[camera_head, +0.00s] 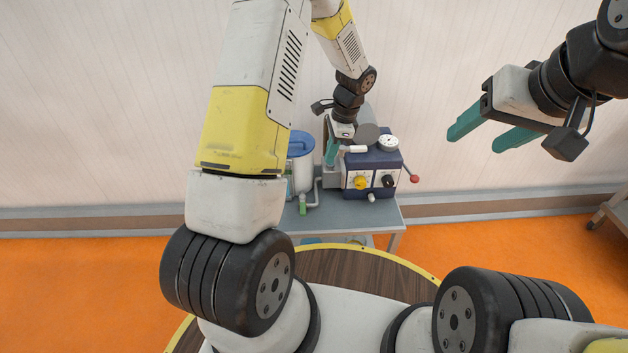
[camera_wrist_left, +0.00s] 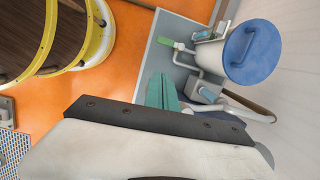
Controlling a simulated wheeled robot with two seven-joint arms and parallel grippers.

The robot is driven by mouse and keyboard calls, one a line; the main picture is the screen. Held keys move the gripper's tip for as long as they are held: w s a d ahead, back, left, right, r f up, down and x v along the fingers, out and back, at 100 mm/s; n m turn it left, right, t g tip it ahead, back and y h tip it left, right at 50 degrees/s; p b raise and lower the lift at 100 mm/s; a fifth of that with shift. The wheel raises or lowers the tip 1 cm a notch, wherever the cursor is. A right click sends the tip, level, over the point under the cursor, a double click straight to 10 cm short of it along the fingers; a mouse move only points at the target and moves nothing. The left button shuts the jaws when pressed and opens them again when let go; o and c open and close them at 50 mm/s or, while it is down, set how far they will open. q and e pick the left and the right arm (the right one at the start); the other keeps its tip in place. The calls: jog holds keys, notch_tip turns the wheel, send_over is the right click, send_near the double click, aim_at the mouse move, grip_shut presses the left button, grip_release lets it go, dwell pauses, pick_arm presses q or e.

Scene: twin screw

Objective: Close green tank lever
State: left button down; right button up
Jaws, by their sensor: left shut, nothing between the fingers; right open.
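The tank (camera_head: 300,172) has a blue lid and stands on a grey table at the back; its lid (camera_wrist_left: 252,52) fills the upper right of the left wrist view. The green lever (camera_wrist_left: 172,44) sits on the pipe fitting beside the tank and points toward the table's edge in that view. It shows small and low beside the tank in the head view (camera_head: 303,207). My left gripper (camera_head: 331,155), with teal fingers, is shut and empty just right of the tank; its fingers (camera_wrist_left: 162,92) are apart from the lever. My right gripper (camera_head: 480,138) is open and empty, raised at the right.
A dark blue machine box (camera_head: 372,172) with a yellow knob, a gauge and a red-tipped lever stands right of the tank. The grey table (camera_head: 345,219) has a bare front strip. A cart (camera_head: 612,212) stands at the far right. Orange floor is clear between.

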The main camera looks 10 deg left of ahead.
aim_at(303, 207)
pick_arm(q)
jog(key=shift+m, duration=0.4)
jog(key=x, duration=0.4)
jog(key=shift+w+f, duration=0.1)
jog(key=shift+w, duration=0.25)
jog(key=shift+f, duration=0.1)
jog(key=x, duration=1.9)
jog(key=shift+s+a+f, duration=0.3)
jog(key=shift+s+a, duration=0.05)
